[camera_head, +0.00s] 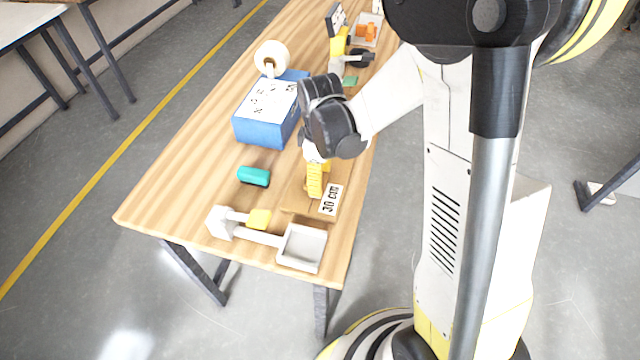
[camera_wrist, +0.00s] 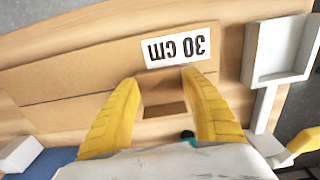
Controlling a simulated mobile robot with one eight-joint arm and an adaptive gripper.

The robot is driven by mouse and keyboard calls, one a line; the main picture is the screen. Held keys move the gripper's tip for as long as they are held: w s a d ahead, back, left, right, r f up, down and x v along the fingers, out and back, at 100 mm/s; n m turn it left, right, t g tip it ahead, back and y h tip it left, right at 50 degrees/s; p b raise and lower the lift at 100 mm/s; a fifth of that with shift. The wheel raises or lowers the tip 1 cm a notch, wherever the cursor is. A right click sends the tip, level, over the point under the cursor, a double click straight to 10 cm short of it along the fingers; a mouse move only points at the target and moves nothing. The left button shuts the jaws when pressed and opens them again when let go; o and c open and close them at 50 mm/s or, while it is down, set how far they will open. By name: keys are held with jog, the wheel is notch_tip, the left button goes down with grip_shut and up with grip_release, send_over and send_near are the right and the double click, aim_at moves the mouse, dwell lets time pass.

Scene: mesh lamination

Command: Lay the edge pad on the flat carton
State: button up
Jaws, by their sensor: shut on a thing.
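The flat carton (camera_wrist: 60,75) is a wide brown cardboard sheet on the wooden table, with a white "30 cm" label (camera_wrist: 180,45). In the head view, the carton (camera_head: 294,209) lies near the table's front right edge, partly hidden by my gripper. My gripper (camera_head: 315,192) points down over it with yellow fingers. In the wrist view, my gripper (camera_wrist: 159,82) is shut on a small brown piece, seemingly the edge pad (camera_wrist: 165,84), between its fingertips. Its brown blends with the carton, so I cannot tell whether they touch.
A teal cylinder (camera_head: 254,176) is left of my gripper. A blue box (camera_head: 262,131) and a tape roll (camera_head: 271,57) stand farther back. The table's left side is clear.

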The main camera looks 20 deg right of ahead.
jog(key=shift+f, duration=0.35)
jog(key=shift+f, duration=0.1)
jog(key=shift+f, duration=0.15)
jog(key=o, duration=0.9)
